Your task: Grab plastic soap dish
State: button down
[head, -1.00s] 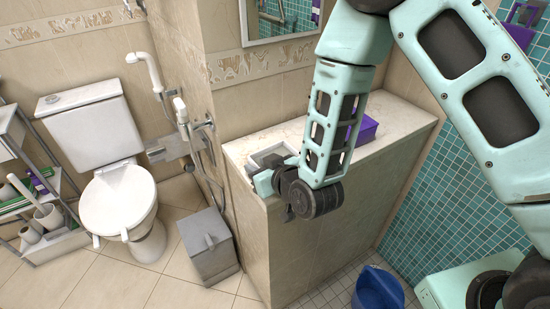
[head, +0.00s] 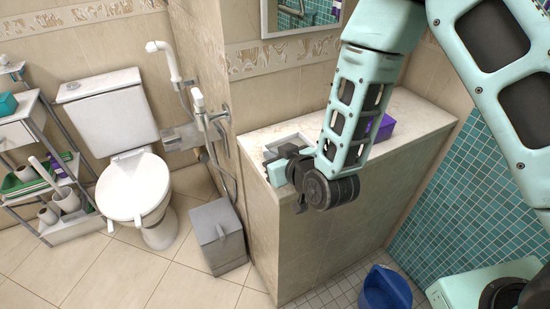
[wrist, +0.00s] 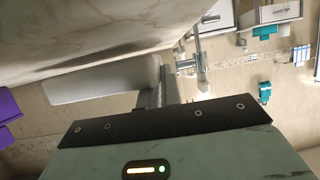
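A light grey, square, shallow open dish (head: 288,141), likely the soap dish, sits on the left end of the stone counter. My wrist and gripper partly cover it in the head view. In the wrist view a pale grey slab-like thing (wrist: 95,82), probably the dish's side, lies left of the fingers. My gripper (wrist: 160,88) shows two grey fingers close together at the slab's right end. I cannot tell whether they touch it or have it between them. The fingertips are not clear in the head view.
A purple box (head: 380,127) stands on the counter (head: 425,116) right of my forearm. A grey bin (head: 217,237) and toilet (head: 133,190) are left of the counter. A blue bucket (head: 385,290) stands on the floor in front. A shelf rack (head: 75,229) is at far left.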

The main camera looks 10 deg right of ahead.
jog(key=shift+r, duration=4.45)
